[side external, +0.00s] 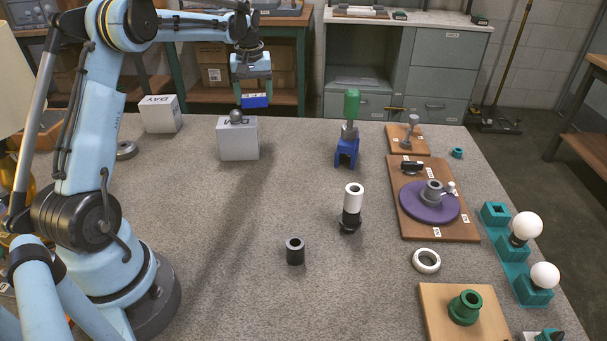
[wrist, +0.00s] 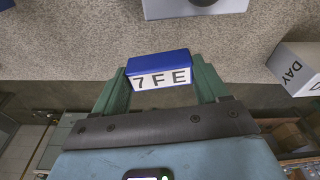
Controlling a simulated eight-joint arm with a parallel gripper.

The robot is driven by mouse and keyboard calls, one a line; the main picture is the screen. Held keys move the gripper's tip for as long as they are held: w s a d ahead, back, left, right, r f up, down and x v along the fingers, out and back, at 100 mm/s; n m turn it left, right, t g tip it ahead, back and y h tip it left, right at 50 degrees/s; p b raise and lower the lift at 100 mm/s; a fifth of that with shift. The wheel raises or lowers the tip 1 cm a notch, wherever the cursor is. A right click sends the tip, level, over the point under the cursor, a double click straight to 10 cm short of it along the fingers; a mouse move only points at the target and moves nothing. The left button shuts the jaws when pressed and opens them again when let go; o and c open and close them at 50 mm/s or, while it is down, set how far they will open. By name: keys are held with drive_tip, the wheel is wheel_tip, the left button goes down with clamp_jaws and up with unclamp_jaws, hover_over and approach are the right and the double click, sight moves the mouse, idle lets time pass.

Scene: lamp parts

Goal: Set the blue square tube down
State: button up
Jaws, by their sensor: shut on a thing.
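My gripper (side external: 253,88) is at the back of the table, its fingers pointing down, shut on the blue square tube (side external: 257,101). In the wrist view the tube (wrist: 158,66) sits between the two green fingertips (wrist: 160,82), with a white label reading "7FE" facing the camera. The tube appears raised, behind and above a light grey block with a dark ball on top; I cannot tell its exact height. Its far side and any opening are hidden.
The grey block (side external: 238,143) and a "DAY" box (side external: 161,114) stand nearby. A blue stand (side external: 347,153) with a green-topped part is to the right. A black-and-white cylinder (side external: 351,208) and dark ring (side external: 295,251) stand forward.

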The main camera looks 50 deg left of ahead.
drive_tip(key=shift+w+d+r, duration=0.1)
drive_tip(key=shift+d+r, duration=0.4)
drive_tip(key=shift+r, duration=0.1)
wheel_tip(320, 180, up, 5)
drive_tip(key=shift+d+f, duration=0.1)
drive_tip(key=shift+f, duration=0.1)
drive_tip(key=w+d+r+m, duration=0.1)
drive_tip(key=d+m, duration=0.1)
drive_tip(key=d, duration=0.6)
drive_tip(key=d+r+m, duration=0.2)
drive_tip(key=d, duration=0.5)
drive_tip(key=s+d+m+h, duration=0.1)
drive_tip(key=s+d+m, duration=0.2)
drive_tip(key=d, duration=0.5)
drive_tip(key=s+d+m, duration=0.2)
drive_tip(key=d+m, duration=0.1)
drive_tip(key=d, duration=0.5)
drive_tip(key=m+h, duration=0.2)
drive_tip(key=m, duration=0.9)
hover_over(290, 321)
wheel_tip(290, 321, down, 10)
drive_tip(key=shift+s+a+f, duration=0.1)
drive_tip(key=shift+f, duration=2.15)
drive_tip(key=shift+s+a+f, duration=0.1)
drive_tip(key=shift+f, duration=2.1)
drive_tip(key=shift+f, duration=0.2)
